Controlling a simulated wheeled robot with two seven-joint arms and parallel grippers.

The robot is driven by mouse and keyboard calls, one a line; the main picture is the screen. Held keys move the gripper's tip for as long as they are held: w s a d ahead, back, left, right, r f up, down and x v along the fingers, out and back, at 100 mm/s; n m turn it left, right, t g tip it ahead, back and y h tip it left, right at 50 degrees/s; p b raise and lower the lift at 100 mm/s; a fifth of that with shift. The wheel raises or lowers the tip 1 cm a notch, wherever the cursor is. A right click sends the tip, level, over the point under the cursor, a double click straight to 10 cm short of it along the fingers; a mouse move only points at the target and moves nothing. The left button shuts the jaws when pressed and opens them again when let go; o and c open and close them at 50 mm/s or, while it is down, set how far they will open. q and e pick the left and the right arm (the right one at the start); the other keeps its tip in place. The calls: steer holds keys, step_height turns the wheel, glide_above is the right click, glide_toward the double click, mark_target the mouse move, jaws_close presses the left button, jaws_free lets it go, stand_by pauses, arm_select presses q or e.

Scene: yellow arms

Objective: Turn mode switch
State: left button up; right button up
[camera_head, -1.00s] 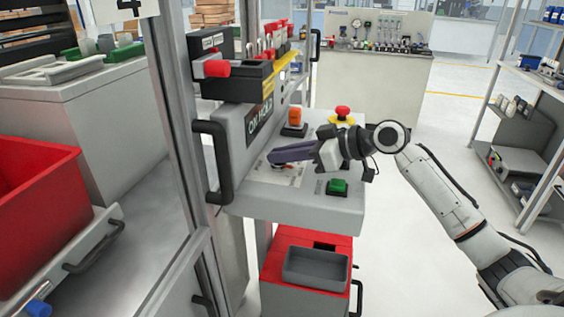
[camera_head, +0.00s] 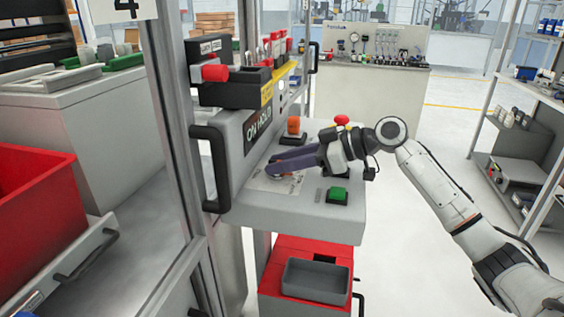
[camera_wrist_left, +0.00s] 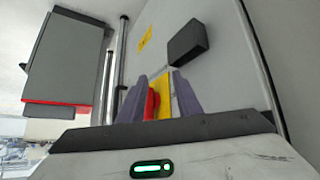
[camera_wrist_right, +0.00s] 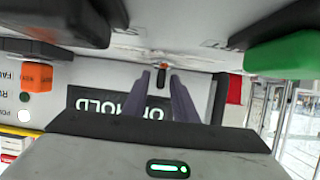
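The control panel (camera_head: 300,212) has a sloped grey top. My right gripper (camera_head: 271,165) reaches over it from the right, with its purple fingers pointing left. In the right wrist view the fingers (camera_wrist_right: 161,80) are apart, with a small dark knob (camera_wrist_right: 161,76), which looks like the mode switch, seen between their tips. In the head view the fingers mostly hide the knob, and I cannot tell whether they touch it. My left gripper is outside the head view. In the left wrist view its fingers (camera_wrist_left: 158,90) are apart, with a red handle (camera_wrist_left: 151,103) on a yellow plate (camera_wrist_left: 164,96) seen between them.
An orange button (camera_head: 293,128), a red emergency stop (camera_head: 342,121) and a green button (camera_head: 337,195) surround my right gripper. A black door handle (camera_head: 212,168) stands left of the panel. A red box with a grey tray (camera_head: 315,281) is below.

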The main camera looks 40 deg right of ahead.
steer(key=shift+s, duration=0.1)
